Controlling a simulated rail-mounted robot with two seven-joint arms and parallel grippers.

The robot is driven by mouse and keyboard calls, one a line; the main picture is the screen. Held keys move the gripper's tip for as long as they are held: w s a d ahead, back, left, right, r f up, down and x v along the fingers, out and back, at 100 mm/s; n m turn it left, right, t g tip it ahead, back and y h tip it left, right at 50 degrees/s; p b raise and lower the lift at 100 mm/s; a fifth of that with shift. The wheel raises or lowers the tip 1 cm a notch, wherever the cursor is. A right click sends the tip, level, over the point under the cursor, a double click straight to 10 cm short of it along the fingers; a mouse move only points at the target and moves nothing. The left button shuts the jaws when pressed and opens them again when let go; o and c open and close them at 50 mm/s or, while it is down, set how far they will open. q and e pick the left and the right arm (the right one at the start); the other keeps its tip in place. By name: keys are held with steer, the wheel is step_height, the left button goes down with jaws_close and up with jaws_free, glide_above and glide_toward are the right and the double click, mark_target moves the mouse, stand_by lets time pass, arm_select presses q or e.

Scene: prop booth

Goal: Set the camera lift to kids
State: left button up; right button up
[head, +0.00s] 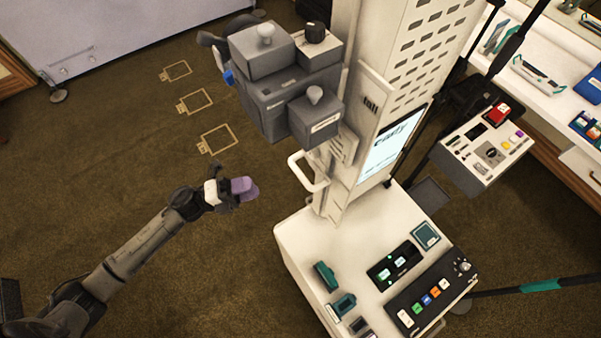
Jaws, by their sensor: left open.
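The camera lift is a tall white column (425,45) with a grey camera box (285,92) mounted on its left side. A white loop handle (297,172) sticks out to the left, below the box. I see no "kids" mark from this angle. My left gripper (240,188), with purple fingertips, is open and empty over the carpet. In the picture it is left of the handle and a little lower, apart from it. My right gripper is not in view.
The white base cabinet (310,262) carries a control panel with coloured buttons (430,297) and small devices. A lit screen (388,148) faces right. A button box (483,150) and white shelf (545,55) stand at right. Carpet (130,150) with camera outlines is clear at left.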

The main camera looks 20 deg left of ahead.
mark_target(300, 174)
arm_select(q)
steer(key=shift+p+x, duration=2)
steer(key=shift+x, duration=4.9)
steer(key=shift+s+d+r, duration=0.1)
jaws_close()
